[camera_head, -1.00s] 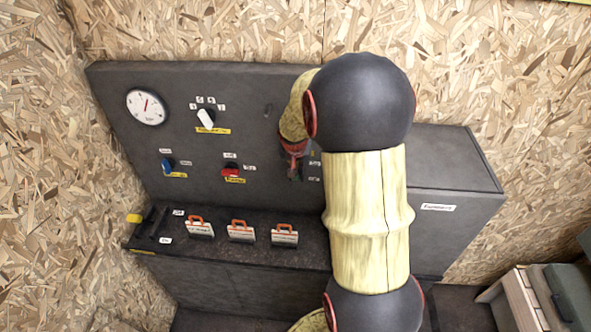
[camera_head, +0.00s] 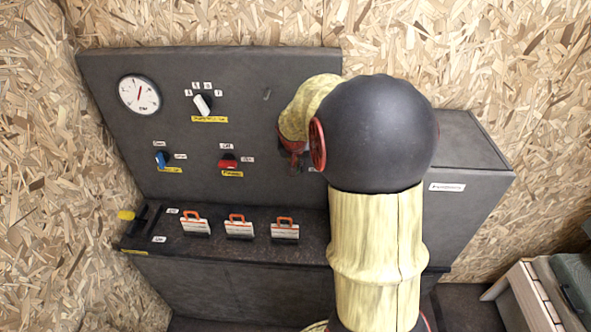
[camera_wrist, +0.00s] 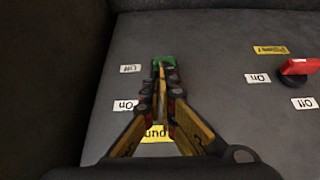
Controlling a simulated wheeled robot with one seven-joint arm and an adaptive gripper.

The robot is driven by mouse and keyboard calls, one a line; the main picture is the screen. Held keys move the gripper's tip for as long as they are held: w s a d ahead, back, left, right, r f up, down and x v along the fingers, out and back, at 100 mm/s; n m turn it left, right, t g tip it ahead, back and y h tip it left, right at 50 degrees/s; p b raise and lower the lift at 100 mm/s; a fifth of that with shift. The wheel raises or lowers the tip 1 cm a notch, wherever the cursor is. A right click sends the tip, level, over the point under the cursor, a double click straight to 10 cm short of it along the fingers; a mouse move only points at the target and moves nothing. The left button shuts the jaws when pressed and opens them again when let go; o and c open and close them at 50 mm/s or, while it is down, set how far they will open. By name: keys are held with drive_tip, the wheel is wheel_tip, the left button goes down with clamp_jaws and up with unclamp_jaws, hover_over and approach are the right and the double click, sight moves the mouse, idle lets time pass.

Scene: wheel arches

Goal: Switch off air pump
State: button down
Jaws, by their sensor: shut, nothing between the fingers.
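In the wrist view, a green switch knob (camera_wrist: 163,61) sits on the dark panel, partly hidden behind my fingertips. White labels "Off" (camera_wrist: 130,68) and "On" (camera_wrist: 125,106) are to its left. A yellow label (camera_wrist: 155,135), mostly covered by my fingers, lies lower down; I cannot read it fully. My gripper (camera_wrist: 163,78) is shut and empty, its tips right at the green knob; I cannot tell if they touch. In the head view my gripper (camera_head: 291,160) is at the panel's right part, largely hidden by my arm, and the green knob is hidden.
A red switch (camera_head: 229,162) also shows in the wrist view (camera_wrist: 299,66). The panel (camera_head: 200,70) also bears a gauge (camera_head: 139,95), a white knob (camera_head: 203,105) and a blue switch (camera_head: 161,159).

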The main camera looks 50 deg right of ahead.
drive_tip(key=shift+s+a+f+h+b, duration=0.1)
drive_tip(key=shift+a+f+h+b, duration=0.1)
drive_tip(key=shift+h+b, duration=0.35)
drive_tip(key=shift+d+r, duration=0.1)
drive_tip(key=shift+w+d+r, duration=0.25)
drive_tip(key=shift+w+d, duration=0.15)
